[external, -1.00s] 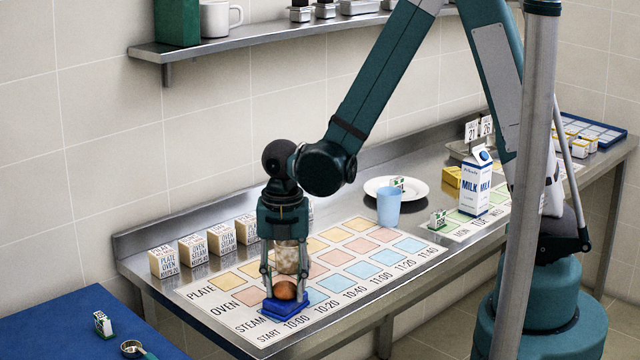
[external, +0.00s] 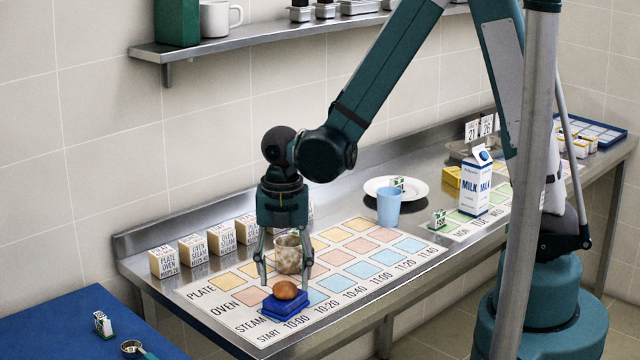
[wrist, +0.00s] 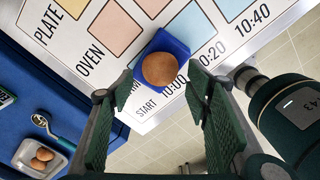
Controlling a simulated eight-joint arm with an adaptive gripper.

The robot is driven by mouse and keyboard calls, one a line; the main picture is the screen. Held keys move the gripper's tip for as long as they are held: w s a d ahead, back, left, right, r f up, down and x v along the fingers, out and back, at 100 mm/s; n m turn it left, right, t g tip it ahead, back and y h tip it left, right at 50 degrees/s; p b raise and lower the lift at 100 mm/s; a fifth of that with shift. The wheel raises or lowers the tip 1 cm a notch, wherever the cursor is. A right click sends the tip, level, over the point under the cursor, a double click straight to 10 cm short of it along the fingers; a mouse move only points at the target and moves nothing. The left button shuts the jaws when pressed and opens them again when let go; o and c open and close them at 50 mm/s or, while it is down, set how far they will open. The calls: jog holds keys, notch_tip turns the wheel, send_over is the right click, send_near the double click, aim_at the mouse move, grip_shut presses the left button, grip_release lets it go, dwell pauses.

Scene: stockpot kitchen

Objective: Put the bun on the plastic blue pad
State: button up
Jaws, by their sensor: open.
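The brown bun (external: 286,290) rests on top of the blue plastic pad (external: 287,312), which lies on the printed chart near the STEAM row and the 10:00 mark. In the wrist view the bun (wrist: 160,69) sits on the pad (wrist: 178,47), with blue showing around it. My gripper (external: 285,283) is open, its fingers spread to either side above the bun. In the wrist view the two green finger pads of my gripper (wrist: 158,125) are wide apart with nothing between them.
A mottled beige cup (external: 289,254) stands on the chart just behind the bun. Several labelled blocks (external: 220,238) line the wall side. A blue cup (external: 389,206), a white plate (external: 410,191) and a milk carton (external: 477,185) stand farther right. The counter's front edge is close to the pad.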

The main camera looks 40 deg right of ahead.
aim_at(285, 285)
notch_tip(285, 285, up, 10)
jog(key=shift+f+p, duration=0.25)
jog(key=shift+p, duration=0.05)
dwell(0.3)
jog(key=shift+d+r, duration=0.1)
dwell(0.8)
jog(key=s+d+r+m+t, duration=0.3)
jog(key=s+d+r+m, duration=0.2)
jog(key=d+r+m, duration=0.3)
jog(key=s+d+r+m+t, duration=0.4)
jog(key=d+r+m, duration=0.4)
jog(key=d+m, duration=0.6)
jog(key=shift+s+d+r+m, duration=0.15)
jog(key=shift+s+r+m, duration=0.45)
jog(key=shift+m, duration=1.9)
jog(key=shift+s+f, duration=0.15)
jog(key=shift+f, duration=0.1)
